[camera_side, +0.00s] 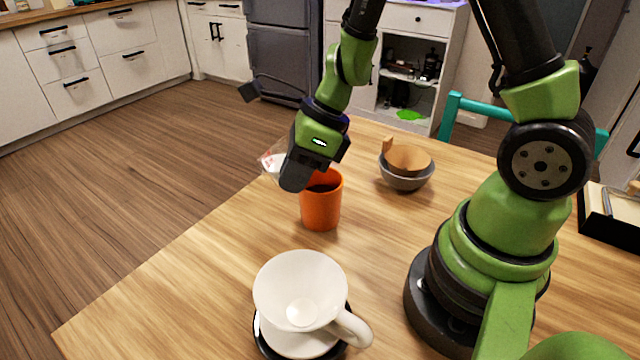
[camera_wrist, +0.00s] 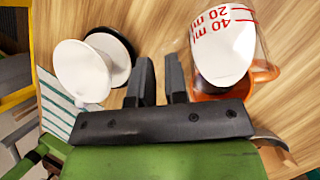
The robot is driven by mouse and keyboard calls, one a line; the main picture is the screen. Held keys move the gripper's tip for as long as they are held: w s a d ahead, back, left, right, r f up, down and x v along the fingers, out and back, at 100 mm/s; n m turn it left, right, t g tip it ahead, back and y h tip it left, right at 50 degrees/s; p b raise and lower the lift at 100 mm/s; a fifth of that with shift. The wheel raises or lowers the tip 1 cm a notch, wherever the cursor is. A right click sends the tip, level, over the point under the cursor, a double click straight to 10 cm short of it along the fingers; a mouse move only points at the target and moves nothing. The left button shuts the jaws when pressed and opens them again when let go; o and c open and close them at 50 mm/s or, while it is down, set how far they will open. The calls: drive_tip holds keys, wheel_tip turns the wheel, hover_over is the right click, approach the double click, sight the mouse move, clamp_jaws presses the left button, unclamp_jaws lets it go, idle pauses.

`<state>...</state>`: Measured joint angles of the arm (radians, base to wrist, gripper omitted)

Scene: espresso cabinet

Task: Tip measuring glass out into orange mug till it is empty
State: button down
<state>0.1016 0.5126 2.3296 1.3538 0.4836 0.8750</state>
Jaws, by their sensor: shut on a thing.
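The orange mug (camera_side: 321,207) stands upright on the wooden table. My gripper (camera_side: 298,172) is just above its left rim, shut on the measuring glass (camera_side: 272,161), which is clear with red marks and mostly hidden behind the gripper in the side view. In the wrist view, the measuring glass (camera_wrist: 226,42) shows beside the fingers of my gripper (camera_wrist: 160,78), with red "40 ml" and "20 ml" marks and a white area inside. It looks tilted over the orange mug (camera_wrist: 264,72), which shows around and behind it. I cannot see how much it holds or whether anything flows.
A white dripper (camera_side: 300,285) with a handle stands on a black base at the front; it also shows in the wrist view (camera_wrist: 80,72). A grey bowl (camera_side: 406,177) with a tan piece in it stands behind the mug. A black-edged tray (camera_side: 610,215) lies at right.

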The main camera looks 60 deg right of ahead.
drive_tip(key=shift+s+t+y, duration=0.1)
drive_tip(key=shift+t+y, duration=0.2)
drive_tip(key=shift+d+f+t+y+p, duration=0.2)
drive_tip(key=shift+f+t+y+p, duration=0.25)
drive_tip(key=shift+t+y, duration=0.2)
idle(0.9)
drive_tip(key=shift+s+d+r+t+y, duration=0.1)
drive_tip(key=shift+s+r+t+y, duration=0.1)
drive_tip(key=shift+t+y, duration=0.35)
idle(0.8)
drive_tip(key=shift+s+d+r+t+y+p, duration=0.1)
drive_tip(key=shift+s+d+t+y+p, duration=0.3)
drive_tip(key=shift+s+d+t+y, duration=0.15)
idle(0.8)
drive_tip(key=shift+s+d+r+n+t+y+p, duration=0.15)
drive_tip(key=shift+n+t+y+p, duration=0.2)
drive_tip(key=shift+t+y, duration=0.5)
idle(1.0)
drive_tip(key=a+g+h, duration=0.1)
drive_tip(key=w+g+h, duration=0.1)
drive_tip(key=h, duration=0.1)
drive_tip(key=shift+w+a+f+g, duration=0.2)
drive_tip(key=shift+w+a+g, duration=0.1)
drive_tip(key=shift+a+g, duration=0.1)
drive_tip(key=shift+d+f+g, duration=0.1)
drive_tip(key=shift+f+g, duration=0.05)
drive_tip(key=shift+g, duration=0.15)
drive_tip(key=shift+h, duration=0.3)
